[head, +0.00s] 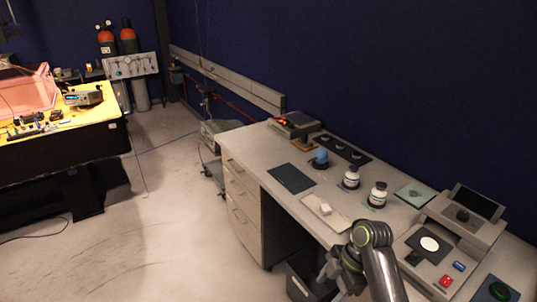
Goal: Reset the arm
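One of my arms, most likely the right, comes in from the bottom edge, right of centre. It shows a silver link and a bent joint with a green-yellow ring, in front of the desk's front edge. Dark parts of the same arm hang down to the left of the joint and run out at the bottom edge. My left arm and gripper do not show.
A dark bin (304,284) stands below. Open floor (170,230) lies left.

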